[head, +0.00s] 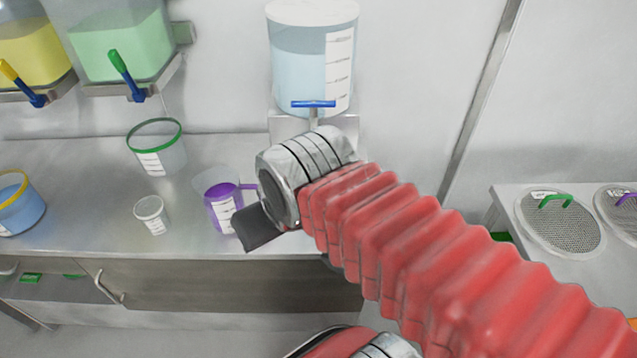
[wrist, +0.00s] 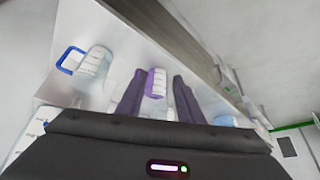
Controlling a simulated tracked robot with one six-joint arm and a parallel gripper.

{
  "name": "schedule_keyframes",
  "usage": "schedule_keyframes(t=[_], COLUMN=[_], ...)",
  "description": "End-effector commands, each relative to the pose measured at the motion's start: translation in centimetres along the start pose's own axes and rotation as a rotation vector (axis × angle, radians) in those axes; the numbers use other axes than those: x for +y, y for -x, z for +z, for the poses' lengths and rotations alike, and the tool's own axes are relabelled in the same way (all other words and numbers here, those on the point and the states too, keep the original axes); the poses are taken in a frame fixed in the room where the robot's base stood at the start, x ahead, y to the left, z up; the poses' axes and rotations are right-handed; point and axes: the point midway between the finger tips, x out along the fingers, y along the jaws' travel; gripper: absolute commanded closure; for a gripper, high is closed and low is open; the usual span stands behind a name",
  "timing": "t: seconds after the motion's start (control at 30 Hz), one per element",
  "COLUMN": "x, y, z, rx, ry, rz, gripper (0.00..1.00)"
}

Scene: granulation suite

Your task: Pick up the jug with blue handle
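The jug with blue handle (wrist: 95,62) shows in the wrist view at the upper left. It is a pale, clear vessel with white markings and a square blue handle, outside the space between my fingers. I cannot make it out in the head view, where my arm covers part of the counter. My gripper (wrist: 159,75) is open, its two dark fingers apart. In the head view a dark part of my gripper (head: 255,228) shows at the counter's front, beside a purple jug (head: 222,208). That purple jug (wrist: 156,83) appears between the fingers in the wrist view; contact is not clear.
A clear tank with a blue tap (head: 300,65) stands behind my arm. Round mesh sieves (head: 558,222) sit at right.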

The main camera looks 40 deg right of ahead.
Motion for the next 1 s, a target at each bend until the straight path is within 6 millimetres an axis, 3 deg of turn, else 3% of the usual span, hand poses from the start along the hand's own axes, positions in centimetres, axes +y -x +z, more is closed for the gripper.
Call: schedule_keyframes(t=[0.27,0.47,0.77,1.0], x=[1.2,4.4,10.2,15.9], y=[-0.6,-1.9,-4.5,-6.8], z=[-1.2,-3.5,-6.5,-7.9], rx=[-0.011,-0.028,-0.053,-0.070], ry=[-0.025,-0.068,-0.146,-0.213], rz=[0.013,0.036,0.075,0.106], gripper=[0.67,0.67,0.67,0.67])
